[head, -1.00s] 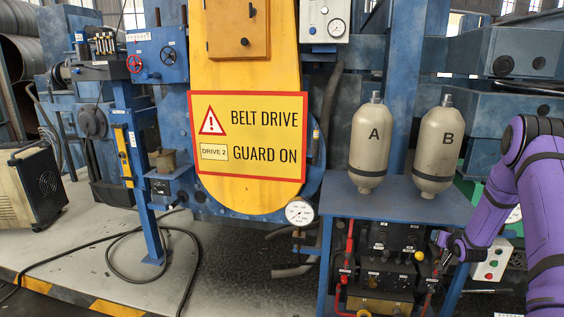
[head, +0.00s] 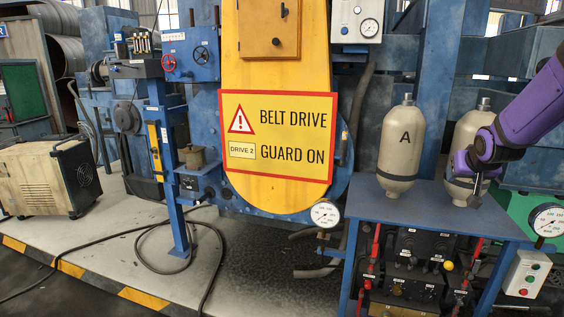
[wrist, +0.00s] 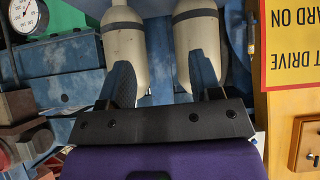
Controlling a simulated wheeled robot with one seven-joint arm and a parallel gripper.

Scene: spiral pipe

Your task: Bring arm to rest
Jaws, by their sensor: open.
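My gripper (head: 476,193) is at the right in the head view, at the end of my purple arm, above the blue bench (head: 430,214). It overlaps the right grey bottle (head: 468,138) in the picture; I cannot tell whether it touches it. In the wrist view, my gripper (wrist: 162,85) has its two dark fingers well apart with nothing held between them.
A yellow belt guard (head: 275,55) with a warning sign (head: 278,137) stands left of the bench. Valves and red pipes (head: 372,262) sit beneath the bench top. A gauge (head: 546,220) and a button box (head: 525,274) are at the right. A cable (head: 140,235) lies on the floor.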

